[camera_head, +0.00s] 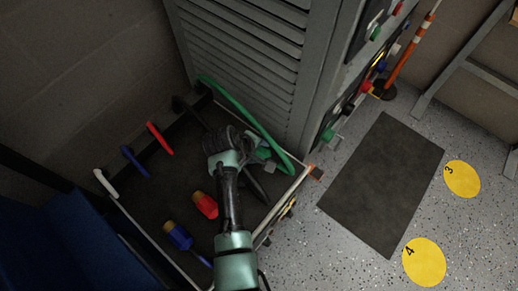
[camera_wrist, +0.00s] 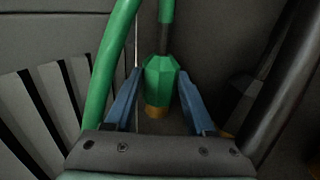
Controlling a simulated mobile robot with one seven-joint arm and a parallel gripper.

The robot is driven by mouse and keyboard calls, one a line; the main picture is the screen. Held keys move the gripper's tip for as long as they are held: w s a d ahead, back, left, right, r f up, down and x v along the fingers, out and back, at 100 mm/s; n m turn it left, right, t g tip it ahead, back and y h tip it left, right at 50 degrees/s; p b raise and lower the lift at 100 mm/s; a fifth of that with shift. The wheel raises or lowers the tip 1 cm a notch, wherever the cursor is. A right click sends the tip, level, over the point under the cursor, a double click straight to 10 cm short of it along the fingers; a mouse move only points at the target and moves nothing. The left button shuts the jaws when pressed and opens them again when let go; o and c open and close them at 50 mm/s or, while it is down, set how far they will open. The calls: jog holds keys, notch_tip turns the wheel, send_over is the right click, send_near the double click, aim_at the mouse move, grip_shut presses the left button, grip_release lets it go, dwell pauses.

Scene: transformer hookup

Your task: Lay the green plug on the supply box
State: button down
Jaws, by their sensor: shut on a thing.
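The green plug (camera_wrist: 160,80) is between the two blue fingers of my gripper (camera_wrist: 158,76) in the wrist view, with its brass end toward the palm side. My gripper is shut on it. In the head view, my gripper (camera_head: 262,155) is over the right side of the dark-topped supply box (camera_head: 150,195), and the arm partly hides the plug. The green cable (camera_head: 240,108) arches from the box's back edge over to the right; it also shows in the wrist view (camera_wrist: 104,75). I cannot tell whether the plug touches the box.
A red plug (camera_head: 205,205) and a blue plug (camera_head: 178,236) lie on the box top. White, blue and red cable ends (camera_head: 159,138) stand along its left edge. A grey louvred cabinet (camera_head: 245,60) stands close behind. A dark mat (camera_head: 383,185) lies on the floor at right.

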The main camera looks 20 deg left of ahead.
jog(key=shift+c, duration=0.8)
grip_release()
jog(key=shift+s+f, duration=0.1)
jog(key=shift+f, duration=0.05)
jog(key=shift+s+f, duration=0.15)
jog(key=shift+s, duration=0.05)
jog(key=w+p+v, duration=0.1)
jog(key=p+v, duration=0.5)
jog(key=v, duration=0.7)
jog(key=shift+r, duration=0.4)
jog(key=shift+s+d, duration=0.1)
jog(key=shift+s, duration=0.05)
